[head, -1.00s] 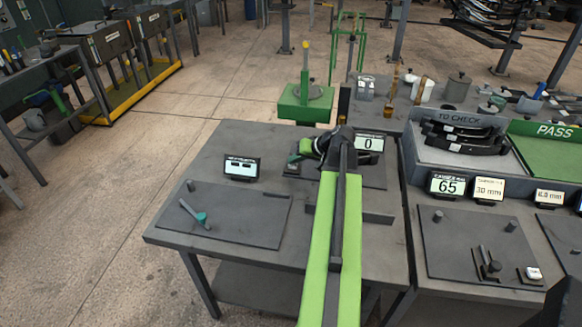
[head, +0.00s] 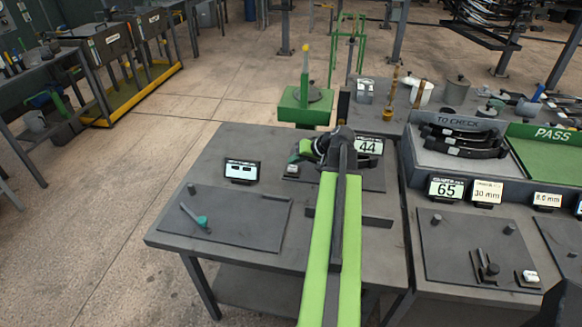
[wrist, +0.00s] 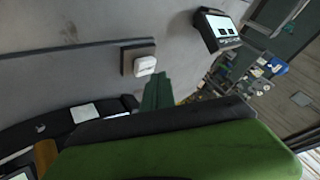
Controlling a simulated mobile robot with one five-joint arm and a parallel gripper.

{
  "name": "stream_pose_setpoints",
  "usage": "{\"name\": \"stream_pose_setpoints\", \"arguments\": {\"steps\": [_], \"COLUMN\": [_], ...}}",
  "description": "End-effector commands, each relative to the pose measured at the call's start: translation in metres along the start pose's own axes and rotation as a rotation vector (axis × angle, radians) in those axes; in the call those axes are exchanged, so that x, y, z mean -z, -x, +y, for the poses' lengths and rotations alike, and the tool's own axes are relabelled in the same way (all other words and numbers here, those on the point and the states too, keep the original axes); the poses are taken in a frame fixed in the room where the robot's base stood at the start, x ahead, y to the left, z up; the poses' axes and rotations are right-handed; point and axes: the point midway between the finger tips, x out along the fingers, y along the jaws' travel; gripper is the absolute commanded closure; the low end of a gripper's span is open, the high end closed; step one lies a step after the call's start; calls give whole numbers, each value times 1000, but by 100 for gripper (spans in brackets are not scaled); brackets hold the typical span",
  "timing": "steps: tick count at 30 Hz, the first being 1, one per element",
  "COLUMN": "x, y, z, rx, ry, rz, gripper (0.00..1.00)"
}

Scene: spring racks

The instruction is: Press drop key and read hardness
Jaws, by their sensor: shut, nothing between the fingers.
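The drop key (wrist: 145,66) is a white button on a dark base, low on the tester's plate; in the head view it shows as a small pale spot (head: 291,169). My gripper (wrist: 157,90) has its green fingers shut and empty, tips right beside the key; I cannot tell whether they touch it. In the head view my gripper (head: 298,157) is just above the key, at the end of my green arm. The hardness display (head: 369,146) behind my wrist reads 44. My arm hides part of the tester.
A small display (head: 242,170) stands left of the key, also in the wrist view (wrist: 218,29). A plate with a teal-tipped lever (head: 235,215) lies front left. At right are a TO CHECK tray (head: 465,124) with dark springs, a green PASS tray (head: 555,150) and a display reading 65 (head: 446,188).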

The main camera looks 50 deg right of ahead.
Motion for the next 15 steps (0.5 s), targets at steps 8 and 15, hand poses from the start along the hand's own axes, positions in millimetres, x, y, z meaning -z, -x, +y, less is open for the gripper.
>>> {"name": "stream_pose_setpoints", "arguments": {"steps": [8,15], "x": [1,9], "y": [1,12], "z": [-1,-9], "rx": [0,0], "ry": [0,0], "rz": [0,0], "gripper": [100,100]}}
